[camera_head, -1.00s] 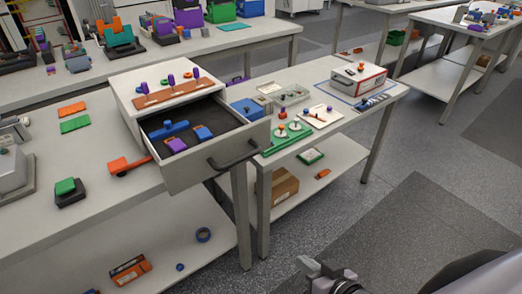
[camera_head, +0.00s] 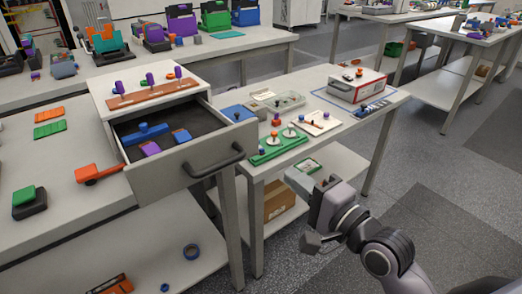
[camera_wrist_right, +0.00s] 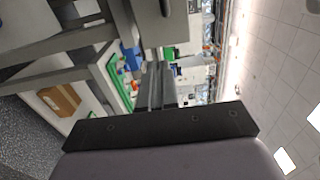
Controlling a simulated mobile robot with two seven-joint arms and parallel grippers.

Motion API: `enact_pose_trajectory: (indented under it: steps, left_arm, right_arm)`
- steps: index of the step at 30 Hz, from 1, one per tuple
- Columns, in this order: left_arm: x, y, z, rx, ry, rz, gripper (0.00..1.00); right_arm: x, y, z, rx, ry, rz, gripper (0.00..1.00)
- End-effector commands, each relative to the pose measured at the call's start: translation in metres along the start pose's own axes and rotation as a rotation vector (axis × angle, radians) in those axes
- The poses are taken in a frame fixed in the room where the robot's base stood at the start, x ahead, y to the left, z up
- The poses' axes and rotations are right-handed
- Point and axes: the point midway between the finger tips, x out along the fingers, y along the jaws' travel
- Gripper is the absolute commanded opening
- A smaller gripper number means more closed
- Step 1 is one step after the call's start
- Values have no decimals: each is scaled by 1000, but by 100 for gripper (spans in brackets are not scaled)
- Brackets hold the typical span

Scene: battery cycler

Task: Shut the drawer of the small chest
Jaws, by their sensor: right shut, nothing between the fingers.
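The small chest (camera_head: 105,88) stands on the table at the left with its drawer (camera_head: 180,168) pulled well out. The drawer front has a dark bar handle (camera_head: 214,163). Inside lie a long blue piece (camera_head: 145,134), a purple block (camera_head: 150,148) and a blue block (camera_head: 182,135). My right gripper (camera_head: 296,178) is right of the drawer front and apart from it, empty, its fingers together. In the right wrist view the shut fingers (camera_wrist_right: 155,85) point toward the grey drawer front (camera_wrist_right: 150,25) near the top. My left gripper is not in view.
An orange tool (camera_head: 97,173) lies beside the drawer's left side. A green tray (camera_head: 277,147) and a white-and-red box (camera_head: 357,86) are on the right table. A cardboard box (camera_head: 279,198) is on its lower shelf. The floor ahead of the drawer is free.

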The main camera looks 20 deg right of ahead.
Motion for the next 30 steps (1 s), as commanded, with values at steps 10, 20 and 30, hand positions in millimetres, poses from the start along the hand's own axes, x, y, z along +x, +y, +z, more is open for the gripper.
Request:
enact_pose_trajectory:
  steps: [10,20,30]
  left_arm:
    - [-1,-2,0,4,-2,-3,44]
    - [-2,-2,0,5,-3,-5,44]
    - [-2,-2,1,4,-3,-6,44]
  right_arm:
    - [55,0,0,-2,0,0,0]
    - [101,1,0,-4,0,1,0]
    - [114,1,0,-2,0,2,0]
